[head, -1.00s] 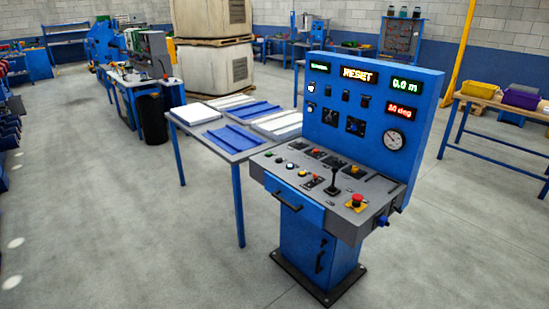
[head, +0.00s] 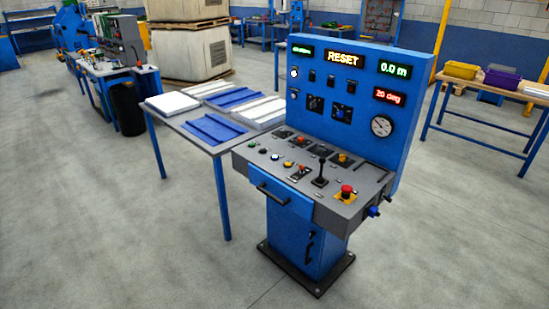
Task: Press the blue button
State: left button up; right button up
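The blue control console (head: 300,210) stands on the floor right of centre, with a sloped grey desk (head: 335,205) and an upright blue panel (head: 350,152). A row of small round buttons lies along the desk's left front. One of them looks blue (head: 275,157), though it is too small to be sure of its colour. Neither of my grippers is in view.
A blue-legged table (head: 190,132) with flat white and blue panels stands left of the console, close to it. Another table (head: 490,131) with yellow and purple bins is at the right. The grey floor (head: 130,240) in front and left is clear.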

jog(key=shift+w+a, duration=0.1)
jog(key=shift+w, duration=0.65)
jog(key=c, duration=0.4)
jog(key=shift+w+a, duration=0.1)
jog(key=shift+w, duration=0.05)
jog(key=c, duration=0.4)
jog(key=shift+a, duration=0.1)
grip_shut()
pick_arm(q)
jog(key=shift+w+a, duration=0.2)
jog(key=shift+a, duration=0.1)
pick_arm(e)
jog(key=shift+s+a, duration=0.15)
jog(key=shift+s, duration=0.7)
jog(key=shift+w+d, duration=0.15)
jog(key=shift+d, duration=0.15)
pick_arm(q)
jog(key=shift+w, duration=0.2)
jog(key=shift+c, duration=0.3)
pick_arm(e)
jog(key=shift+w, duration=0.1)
